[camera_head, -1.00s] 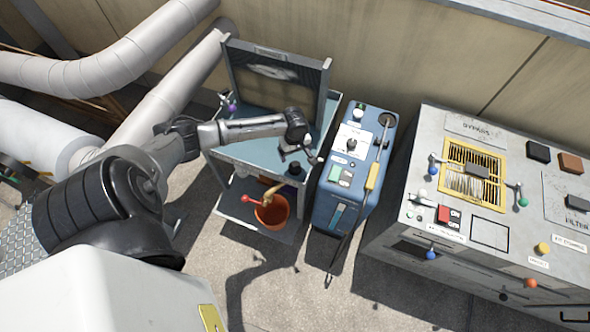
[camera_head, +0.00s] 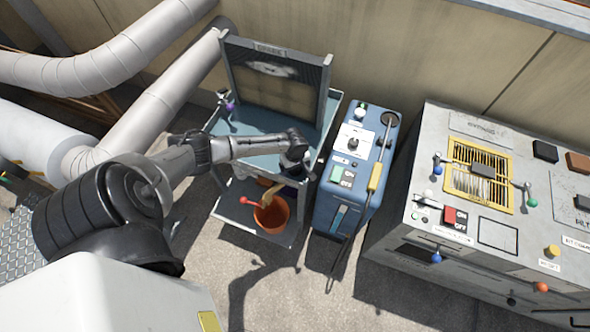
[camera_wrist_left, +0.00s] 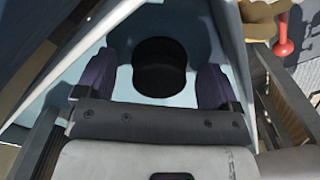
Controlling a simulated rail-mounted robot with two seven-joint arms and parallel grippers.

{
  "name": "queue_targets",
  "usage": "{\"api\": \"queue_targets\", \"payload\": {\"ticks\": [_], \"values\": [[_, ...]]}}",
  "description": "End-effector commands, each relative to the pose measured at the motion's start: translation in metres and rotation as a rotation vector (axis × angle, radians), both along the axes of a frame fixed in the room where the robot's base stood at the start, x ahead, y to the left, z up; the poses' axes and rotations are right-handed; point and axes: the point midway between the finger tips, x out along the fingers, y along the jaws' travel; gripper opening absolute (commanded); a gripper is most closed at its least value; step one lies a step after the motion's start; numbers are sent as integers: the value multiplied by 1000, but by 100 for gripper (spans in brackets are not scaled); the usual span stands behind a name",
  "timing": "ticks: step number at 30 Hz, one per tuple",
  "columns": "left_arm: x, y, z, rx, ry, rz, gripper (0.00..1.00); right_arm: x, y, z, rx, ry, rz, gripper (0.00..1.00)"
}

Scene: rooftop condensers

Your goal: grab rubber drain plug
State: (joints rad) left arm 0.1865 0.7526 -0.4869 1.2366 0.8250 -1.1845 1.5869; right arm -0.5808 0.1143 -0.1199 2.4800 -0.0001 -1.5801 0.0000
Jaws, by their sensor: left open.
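The rubber drain plug (camera_wrist_left: 158,68) is a short black cylinder that shows in the left wrist view, standing on the pale blue top shelf of the cart. My left gripper (camera_wrist_left: 155,82) is open, with one dark purple fingertip to each side of the plug and visible gaps between. In the head view my left gripper (camera_head: 291,163) is over the front right part of the cart (camera_head: 245,158) and hides the plug there. My right gripper is in neither view.
The cart's lower shelf holds an orange bucket (camera_head: 271,215) and a red-handled tool (camera_head: 252,201). An upright framed panel (camera_head: 275,85) stands at the cart's back. A blue machine (camera_head: 350,175) stands close on the right, with a grey control console (camera_head: 480,200) beyond.

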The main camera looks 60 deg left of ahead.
Motion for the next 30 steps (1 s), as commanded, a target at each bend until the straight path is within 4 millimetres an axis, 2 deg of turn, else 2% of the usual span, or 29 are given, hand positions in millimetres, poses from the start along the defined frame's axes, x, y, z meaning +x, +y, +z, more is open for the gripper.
{"api": "queue_targets", "payload": {"ticks": [9, 26, 30], "values": [[0, 0, -4, 0, -1, 0, 87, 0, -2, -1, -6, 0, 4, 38], [0, 0, -4, 0, 0, 0, 35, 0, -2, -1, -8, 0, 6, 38], [0, 0, -4, 0, 0, 0, 33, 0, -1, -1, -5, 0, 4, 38]]}}
